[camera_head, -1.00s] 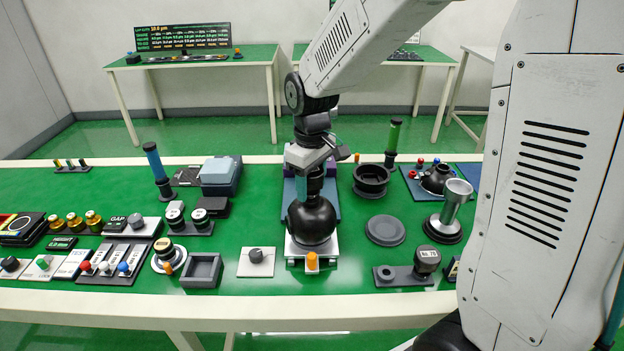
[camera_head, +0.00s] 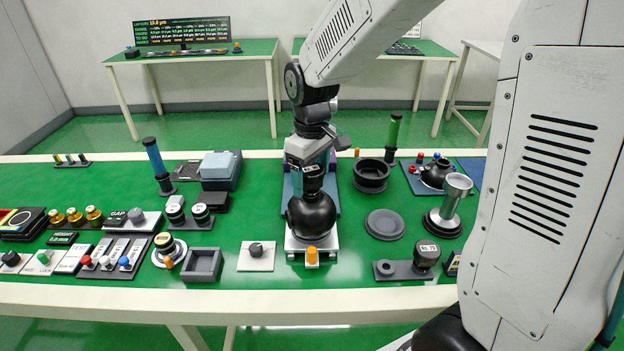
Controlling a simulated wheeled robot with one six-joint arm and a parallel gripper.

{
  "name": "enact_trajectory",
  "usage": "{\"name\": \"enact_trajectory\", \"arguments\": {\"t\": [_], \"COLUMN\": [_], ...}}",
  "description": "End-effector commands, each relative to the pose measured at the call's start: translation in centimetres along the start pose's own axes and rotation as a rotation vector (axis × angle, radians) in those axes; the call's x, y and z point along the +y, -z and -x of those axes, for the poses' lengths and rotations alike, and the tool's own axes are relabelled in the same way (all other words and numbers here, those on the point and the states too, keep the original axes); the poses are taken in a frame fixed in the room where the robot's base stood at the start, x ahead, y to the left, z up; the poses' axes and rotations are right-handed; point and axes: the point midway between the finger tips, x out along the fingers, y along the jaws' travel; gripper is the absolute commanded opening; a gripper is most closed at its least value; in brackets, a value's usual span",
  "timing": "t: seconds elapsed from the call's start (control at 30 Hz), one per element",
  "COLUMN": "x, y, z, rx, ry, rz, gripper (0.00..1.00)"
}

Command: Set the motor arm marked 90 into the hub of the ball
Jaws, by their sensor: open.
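The black ball (camera_head: 312,216) sits on a light metal stand (camera_head: 312,243) near the middle of the table. A dark piece with a pale label (camera_head: 313,169) stands upright above the ball, in line with it. The label is too small to read, so I cannot tell if this is the motor arm marked 90. My gripper (camera_head: 309,160) is open right at the top of this piece, pointing down. The ball's hub and the joint between piece and ball are hidden or too small to make out.
A holder with a dark piece marked No. 70 (camera_head: 426,254) stands front right. A grey disc (camera_head: 384,224), a black ring (camera_head: 371,174) and a metal cup (camera_head: 450,199) are to the right. A square tray (camera_head: 202,265) and a knob plate (camera_head: 256,256) stand front left.

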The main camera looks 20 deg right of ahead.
Motion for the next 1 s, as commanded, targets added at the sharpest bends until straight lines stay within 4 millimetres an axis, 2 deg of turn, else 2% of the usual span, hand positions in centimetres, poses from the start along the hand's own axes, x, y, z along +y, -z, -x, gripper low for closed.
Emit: {"name": "enact_trajectory", "arguments": {"t": [0.03,0.2,0.4,1.0], "x": [0.0,0.0,0.0,-0.1], "y": [0.1,0.1,0.0,-0.1], "z": [1.1,4.0,5.8,5.9], "rx": [0.006,0.005,0.003,-0.003], "ry": [-0.003,-0.002,-0.001,0.002], "rz": [0.0,0.0,0.0,-0.023], "gripper": [0.78,0.78,0.78,0.78]}}
